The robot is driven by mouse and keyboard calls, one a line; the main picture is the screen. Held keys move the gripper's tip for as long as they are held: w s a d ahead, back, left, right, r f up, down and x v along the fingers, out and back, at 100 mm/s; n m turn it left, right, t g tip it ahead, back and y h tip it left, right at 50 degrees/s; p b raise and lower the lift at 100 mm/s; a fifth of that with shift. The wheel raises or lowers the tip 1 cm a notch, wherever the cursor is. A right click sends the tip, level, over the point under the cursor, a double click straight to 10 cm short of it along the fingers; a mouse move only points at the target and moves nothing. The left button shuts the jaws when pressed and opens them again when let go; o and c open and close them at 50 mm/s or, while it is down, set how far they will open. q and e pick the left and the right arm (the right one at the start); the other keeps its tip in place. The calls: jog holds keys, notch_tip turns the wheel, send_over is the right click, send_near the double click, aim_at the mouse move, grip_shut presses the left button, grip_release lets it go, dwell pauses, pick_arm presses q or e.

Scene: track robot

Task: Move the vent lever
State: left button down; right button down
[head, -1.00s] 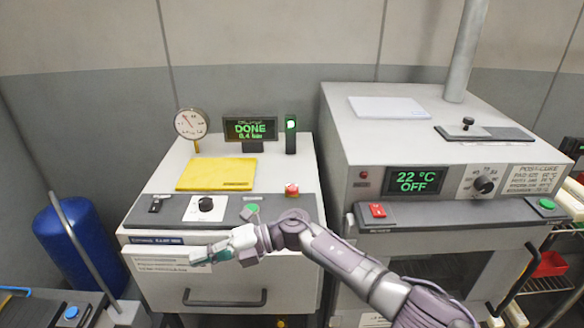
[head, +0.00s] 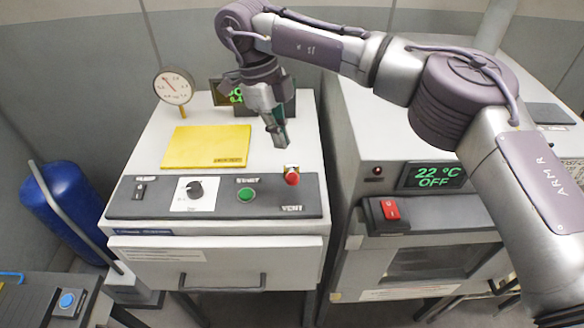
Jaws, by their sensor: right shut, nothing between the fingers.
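The vent lever, a short red-knobbed handle (head: 292,178), stands at the right end of the dark control panel (head: 262,208) on the white left machine. A label that seems to read VENT is on the panel in front of it. My right gripper (head: 279,138) is shut and empty, pointing down over the machine top. It appears above and behind the red knob in the picture, apart from it. My left gripper is not in view.
The panel also has a black switch (head: 140,190), a black dial (head: 195,190) and a green button (head: 246,194). A yellow sheet (head: 206,147), a round gauge (head: 173,87) and a partly hidden display (head: 228,92) are behind. The oven (head: 350,185) stands at the right.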

aim_at(291, 176)
jog(key=shift+s, duration=0.15)
jog(key=b+x, duration=0.3)
jog(key=x, duration=0.2)
jog(key=shift+f, duration=0.25)
jog(key=shift+d+f+b, duration=0.15)
jog(key=shift+f+b, duration=0.4)
jog(key=shift+f, duration=0.2)
